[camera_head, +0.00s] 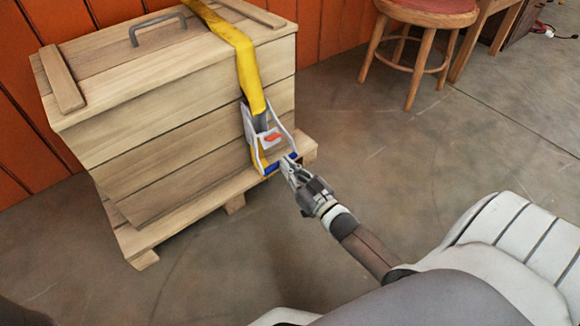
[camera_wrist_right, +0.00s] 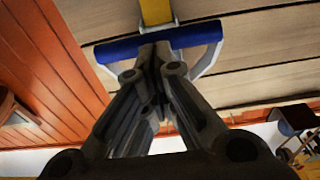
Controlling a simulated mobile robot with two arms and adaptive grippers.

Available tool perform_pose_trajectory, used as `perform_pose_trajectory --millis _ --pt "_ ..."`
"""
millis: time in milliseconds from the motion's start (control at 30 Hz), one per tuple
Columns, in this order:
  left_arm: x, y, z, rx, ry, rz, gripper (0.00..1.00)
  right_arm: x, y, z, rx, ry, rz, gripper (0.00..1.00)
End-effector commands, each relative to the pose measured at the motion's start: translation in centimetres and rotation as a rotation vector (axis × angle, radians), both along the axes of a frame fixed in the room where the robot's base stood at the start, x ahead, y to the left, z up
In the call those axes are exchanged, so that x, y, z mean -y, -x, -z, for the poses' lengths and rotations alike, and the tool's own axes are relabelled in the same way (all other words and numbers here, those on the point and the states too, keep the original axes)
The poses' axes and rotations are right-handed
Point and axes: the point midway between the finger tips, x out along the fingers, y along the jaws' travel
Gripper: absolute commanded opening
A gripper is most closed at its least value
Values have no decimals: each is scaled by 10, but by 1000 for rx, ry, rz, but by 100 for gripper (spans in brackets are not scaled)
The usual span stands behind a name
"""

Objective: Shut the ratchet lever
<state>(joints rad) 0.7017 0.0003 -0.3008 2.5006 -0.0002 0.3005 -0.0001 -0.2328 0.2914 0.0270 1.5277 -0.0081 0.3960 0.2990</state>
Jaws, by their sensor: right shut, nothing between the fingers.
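A ratchet buckle (camera_head: 268,137) with a grey metal frame and an orange-red part sits on a yellow strap at the front right of a wooden crate. Its lever ends at the bottom in a blue handle bar (camera_head: 271,169), which also crosses the upper part of the wrist view (camera_wrist_right: 112,50). My right gripper (camera_head: 286,164) is at the right part of the blue bar, with its fingers together and nothing between them. In the wrist view the fingertips (camera_wrist_right: 157,52) overlap the bar's lower edge; I cannot tell whether they touch it. My left gripper is not in view.
The wooden crate (camera_head: 170,150) stands on a pallet (camera_head: 180,222) against an orange plank wall (camera_head: 335,30). The yellow strap (camera_head: 235,42) runs over its lid. A stool (camera_head: 417,50) stands at the back right. The floor (camera_head: 400,150) right of the crate is clear.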

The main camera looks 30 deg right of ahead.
Motion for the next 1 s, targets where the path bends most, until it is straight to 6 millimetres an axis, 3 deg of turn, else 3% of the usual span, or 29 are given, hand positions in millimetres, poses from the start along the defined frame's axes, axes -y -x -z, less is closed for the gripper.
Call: perform_pose_trajectory --millis 267,700,1000 --pt "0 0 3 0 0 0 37 -1 -10 11 0 -1 0 0" --pt "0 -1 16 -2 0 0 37 -4 -46 39 1 -1 1 0" --pt "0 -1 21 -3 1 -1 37 -5 -61 46 0 -1 0 0"
